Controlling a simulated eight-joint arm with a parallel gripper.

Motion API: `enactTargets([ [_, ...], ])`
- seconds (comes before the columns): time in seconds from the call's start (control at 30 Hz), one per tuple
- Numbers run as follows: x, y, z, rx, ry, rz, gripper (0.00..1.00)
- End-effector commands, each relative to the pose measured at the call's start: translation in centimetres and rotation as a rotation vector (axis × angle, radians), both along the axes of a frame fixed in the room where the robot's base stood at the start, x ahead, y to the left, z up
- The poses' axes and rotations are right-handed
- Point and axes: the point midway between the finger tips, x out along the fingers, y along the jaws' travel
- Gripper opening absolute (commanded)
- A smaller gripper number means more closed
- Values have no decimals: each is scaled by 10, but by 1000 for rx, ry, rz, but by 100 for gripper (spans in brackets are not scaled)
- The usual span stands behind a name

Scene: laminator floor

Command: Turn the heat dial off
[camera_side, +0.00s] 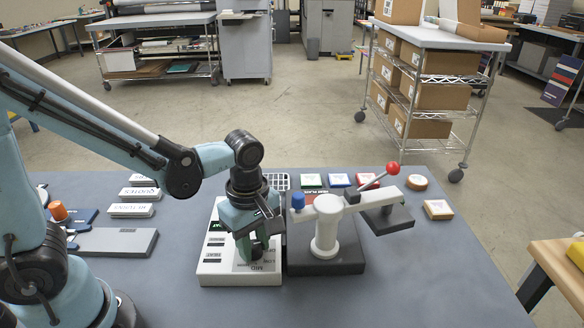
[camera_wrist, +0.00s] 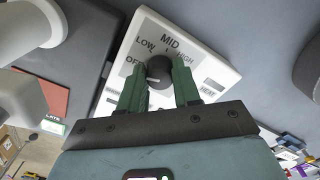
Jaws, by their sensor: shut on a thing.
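The heat dial (camera_wrist: 159,72) is a dark round knob on a white panel (camera_wrist: 205,50) marked OFF, LOW, MID and HIGH. In the wrist view my gripper (camera_wrist: 159,78) is shut on the dial, with one green finger on each side of it. A pale line on the knob shows, but which mark it points to is hard to tell. In the side view the white panel (camera_side: 208,270) lies on the bench, and my gripper (camera_side: 258,246) reaches down onto its front part. The dial is hidden there behind the fingers.
A grey lever press (camera_side: 326,228) with a red-knobbed handle (camera_side: 393,168) stands just right of the panel. Stacked labelled cards (camera_side: 131,210) lie left. Small coloured boxes (camera_side: 339,180) lie behind the press. The bench's front right (camera_side: 440,280) is clear.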

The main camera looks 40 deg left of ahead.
Motion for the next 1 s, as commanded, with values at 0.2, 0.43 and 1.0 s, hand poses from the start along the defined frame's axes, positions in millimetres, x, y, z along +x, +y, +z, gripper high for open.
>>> enactTargets([
  [0.2,0,-1,-1,-2,-1,62,2],
  [0.43,0,-1,-1,-2,-1,80,2],
  [1.0,0,0,0,-1,0,79,58],
])
